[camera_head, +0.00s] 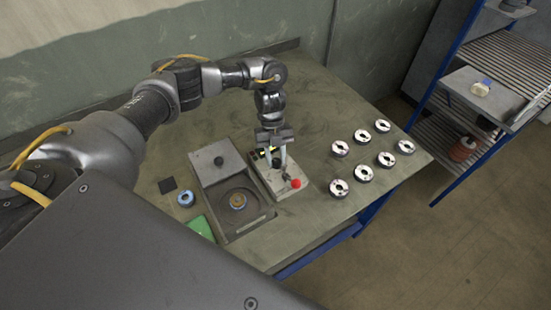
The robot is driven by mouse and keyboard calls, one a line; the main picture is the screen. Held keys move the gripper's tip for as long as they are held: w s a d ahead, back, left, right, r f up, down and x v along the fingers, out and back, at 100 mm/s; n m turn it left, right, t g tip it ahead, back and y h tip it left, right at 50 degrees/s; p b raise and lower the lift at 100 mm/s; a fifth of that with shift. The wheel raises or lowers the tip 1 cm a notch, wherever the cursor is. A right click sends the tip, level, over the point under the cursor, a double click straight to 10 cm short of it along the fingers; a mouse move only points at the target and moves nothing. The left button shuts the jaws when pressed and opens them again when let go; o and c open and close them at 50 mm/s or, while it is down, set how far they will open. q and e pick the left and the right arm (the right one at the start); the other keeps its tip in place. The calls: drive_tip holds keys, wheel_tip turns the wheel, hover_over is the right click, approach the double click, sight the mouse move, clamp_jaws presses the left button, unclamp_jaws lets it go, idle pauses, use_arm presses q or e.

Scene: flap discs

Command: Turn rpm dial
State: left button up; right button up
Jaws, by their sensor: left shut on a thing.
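A small control box (262,187) stands on the table, with a red button (296,183) at its front right corner and a dark panel with a yellow mark near its back. My left gripper (281,168) points down over this box. Its fingers are shut at the box's top, behind the red button. The rpm dial is hidden or too small to make out between the fingertips. My right gripper is not in view.
Left of the box is a grey machine (220,170) with a black knob and a round recess holding a disc. Several flap discs (339,188) stand on the right of the table. A blue ring (186,199), a green item (200,228) and a dark square (167,185) lie left. A blue-framed shelf (453,90) stands right.

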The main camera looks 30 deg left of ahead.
use_arm(q)
drive_tip(key=m+y+b, duration=0.1)
drive_tip(key=m, duration=0.2)
drive_tip(key=m+g+y+b, duration=0.1)
drive_tip(key=m, duration=0.2)
drive_tip(key=shift+w+d+f+m+b, duration=0.1)
drive_tip(key=shift+d+f+m+b, duration=0.1)
drive_tip(key=shift+m+b, duration=0.15)
drive_tip(key=shift+d+r+m+y+b, duration=0.1)
drive_tip(key=shift+m+y+b, duration=0.9)
drive_tip(key=shift+m, duration=1.25)
drive_tip(key=o, duration=1)
drive_tip(key=shift+c, duration=0.2)
drive_tip(key=shift+r, duration=0.15)
